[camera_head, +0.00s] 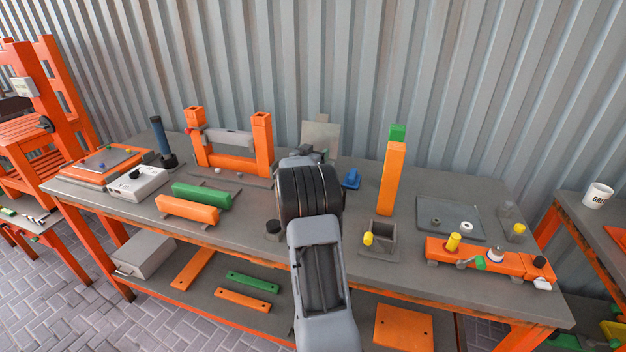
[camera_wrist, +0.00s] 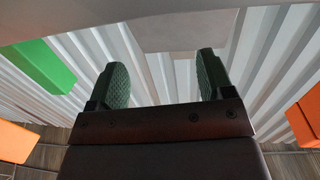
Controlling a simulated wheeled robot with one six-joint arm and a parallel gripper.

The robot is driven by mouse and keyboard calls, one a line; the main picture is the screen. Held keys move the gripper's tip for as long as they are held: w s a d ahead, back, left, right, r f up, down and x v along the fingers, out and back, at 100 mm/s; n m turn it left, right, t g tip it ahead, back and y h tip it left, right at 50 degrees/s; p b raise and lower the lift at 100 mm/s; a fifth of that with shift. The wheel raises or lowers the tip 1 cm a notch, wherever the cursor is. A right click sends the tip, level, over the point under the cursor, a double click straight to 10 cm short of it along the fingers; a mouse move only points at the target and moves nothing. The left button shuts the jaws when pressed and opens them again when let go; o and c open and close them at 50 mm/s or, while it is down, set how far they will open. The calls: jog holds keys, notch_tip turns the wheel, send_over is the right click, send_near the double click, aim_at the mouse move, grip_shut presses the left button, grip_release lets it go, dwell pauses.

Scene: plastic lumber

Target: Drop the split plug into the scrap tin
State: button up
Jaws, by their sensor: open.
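My gripper (camera_wrist: 163,68) is open, with nothing between its two green-padded fingers in the wrist view. In the head view my arm reaches over the middle of the bench and its wrist hides most of the gripper. Several yellow plugs are in the head view: one (camera_head: 368,239) at the front left of an open grey square box (camera_head: 383,226), one (camera_head: 453,242) on the orange block at right, and one (camera_head: 518,231) behind that block. I cannot tell which plug is split. The grey box may be the scrap tin; I cannot be sure.
An orange post with a green top (camera_head: 392,170) stands right of my arm. An orange frame (camera_head: 262,145), green bar (camera_head: 202,195) and orange bar (camera_head: 187,209) are left. An orange block (camera_head: 485,260) with fittings lies at front right. The corrugated wall (camera_head: 370,60) closes the back.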

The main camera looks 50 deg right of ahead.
jog(key=s+a+r+p, duration=0.1)
jog(key=s+a+r, duration=0.8)
jog(key=r, duration=0.4)
jog(key=shift+s, duration=0.9)
